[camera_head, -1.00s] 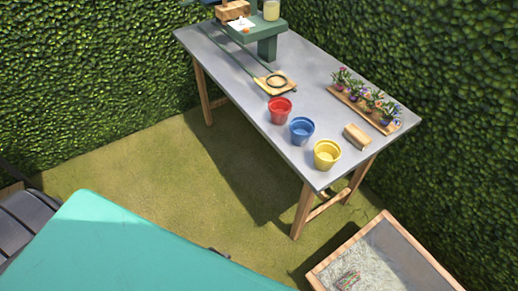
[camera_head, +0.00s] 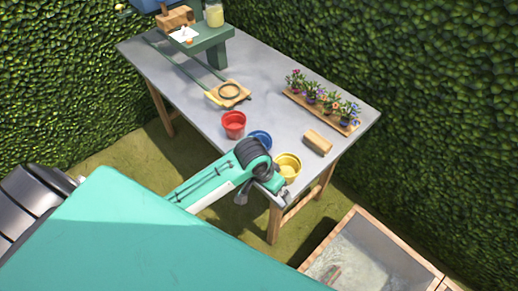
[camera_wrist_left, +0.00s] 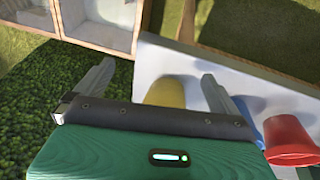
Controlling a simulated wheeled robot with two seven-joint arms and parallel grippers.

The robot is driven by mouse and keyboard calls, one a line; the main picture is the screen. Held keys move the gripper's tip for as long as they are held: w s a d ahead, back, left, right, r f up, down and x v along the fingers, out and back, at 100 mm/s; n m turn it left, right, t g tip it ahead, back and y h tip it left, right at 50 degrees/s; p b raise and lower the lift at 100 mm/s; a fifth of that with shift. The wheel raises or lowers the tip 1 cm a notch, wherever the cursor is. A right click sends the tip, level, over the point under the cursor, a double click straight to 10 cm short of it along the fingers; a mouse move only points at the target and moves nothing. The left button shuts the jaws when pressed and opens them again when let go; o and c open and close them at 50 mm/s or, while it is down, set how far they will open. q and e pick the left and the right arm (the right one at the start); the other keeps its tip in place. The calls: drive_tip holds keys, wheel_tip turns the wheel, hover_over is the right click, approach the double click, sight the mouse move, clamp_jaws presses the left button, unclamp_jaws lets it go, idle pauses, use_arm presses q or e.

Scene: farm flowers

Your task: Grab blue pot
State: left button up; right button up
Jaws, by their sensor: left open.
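The blue pot (camera_head: 260,139) stands on the grey table between the red pot (camera_head: 234,124) and the yellow pot (camera_head: 288,168). My left arm hides its lower part in the head view. My left gripper (camera_head: 260,196) is at the table's front edge, near the yellow pot. In the left wrist view my gripper (camera_wrist_left: 156,88) is open and empty, its fingers wide apart. My right gripper is out of view.
A wooden block (camera_head: 318,142) and a wooden tray of flowers (camera_head: 322,108) lie behind the pots on the table (camera_head: 190,75). A wooden board with a ring (camera_head: 229,93) is further left. A wood-framed box (camera_head: 350,250) stands at the lower right. Hedges enclose the place.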

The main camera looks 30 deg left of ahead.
use_arm(q)
drive_tip(key=w+a+r+n+g+y, duration=0.2)
drive_tip(key=w+a+r+n, duration=0.1)
drive_tip(key=w+a+r, duration=0.9)
drive_tip(key=p, duration=0.1)
hover_over(259, 136)
drive_tip(key=s+d, duration=0.2)
drive_tip(key=s, duration=0.1)
drive_tip(key=f, duration=0.7)
drive_tip(key=shift+a+f, duration=0.2)
drive_tip(key=shift+a, duration=0.05)
drive_tip(key=shift+s+f+p, duration=0.1)
drive_tip(key=shift+f+p, duration=0.4)
drive_tip(key=shift+f, duration=0.1)
wheel_tip(259, 136, down, 4)
drive_tip(key=shift+r+p, duration=0.2)
drive_tip(key=shift+p, duration=0.35)
drive_tip(key=shift+f, duration=0.4)
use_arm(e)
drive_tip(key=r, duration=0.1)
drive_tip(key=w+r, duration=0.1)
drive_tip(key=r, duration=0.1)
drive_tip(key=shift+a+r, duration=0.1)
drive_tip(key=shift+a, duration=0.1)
use_arm(q)
drive_tip(key=shift+c, duration=0.4)
drive_tip(key=c, duration=0.9)
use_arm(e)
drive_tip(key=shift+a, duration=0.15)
